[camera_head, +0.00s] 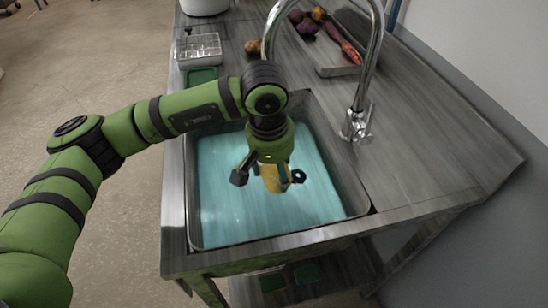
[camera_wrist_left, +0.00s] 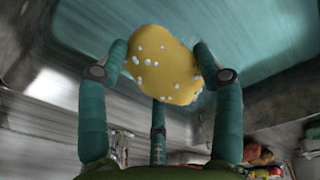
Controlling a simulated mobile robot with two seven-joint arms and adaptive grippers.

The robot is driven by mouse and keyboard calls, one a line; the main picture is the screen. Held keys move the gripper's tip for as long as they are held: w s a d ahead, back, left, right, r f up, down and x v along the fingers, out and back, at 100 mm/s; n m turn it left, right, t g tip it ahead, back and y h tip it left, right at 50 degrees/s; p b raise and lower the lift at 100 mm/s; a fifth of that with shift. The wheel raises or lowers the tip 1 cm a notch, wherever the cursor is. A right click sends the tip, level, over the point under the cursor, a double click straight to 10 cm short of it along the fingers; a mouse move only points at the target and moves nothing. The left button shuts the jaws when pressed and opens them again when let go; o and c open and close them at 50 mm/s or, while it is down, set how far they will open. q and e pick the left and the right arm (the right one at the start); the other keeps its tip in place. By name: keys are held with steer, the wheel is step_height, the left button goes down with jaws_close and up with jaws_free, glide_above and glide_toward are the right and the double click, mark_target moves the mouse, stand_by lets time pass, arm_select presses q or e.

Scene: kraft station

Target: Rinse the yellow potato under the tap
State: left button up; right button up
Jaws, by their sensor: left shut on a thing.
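The yellow potato (camera_wrist_left: 163,65) is held between the fingers of my left gripper (camera_wrist_left: 160,75), with small white specks or droplets on its skin. In the head view the potato (camera_head: 271,178) shows below the left gripper (camera_head: 268,178), over the sink basin (camera_head: 335,180), which looks filled with blue-green water (camera_head: 235,200). I cannot tell whether the potato touches the water. The curved metal tap (camera_head: 374,60) stands at the back right of the sink; its spout end is hidden behind my left arm. My right gripper is not in view.
A tray (camera_head: 340,70) with several vegetables lies on the counter at the back. A brownish potato-like item (camera_head: 253,47) lies beside the tap's arch. A wire rack (camera_head: 199,48) and a green item (camera_head: 202,76) are at the back left. The counter right of the sink is clear.

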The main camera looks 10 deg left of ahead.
arm_select(q)
steer(key=s, duration=0.4)
steer(key=shift+a+b, duration=0.2)
steer(key=shift+b, duration=0.2)
stand_by(1.0)
steer(key=s+r, duration=0.4)
steer(key=s, duration=0.1)
steer(key=shift+a+p, duration=0.15)
steer(key=shift+p, duration=0.15)
stand_by(0.4)
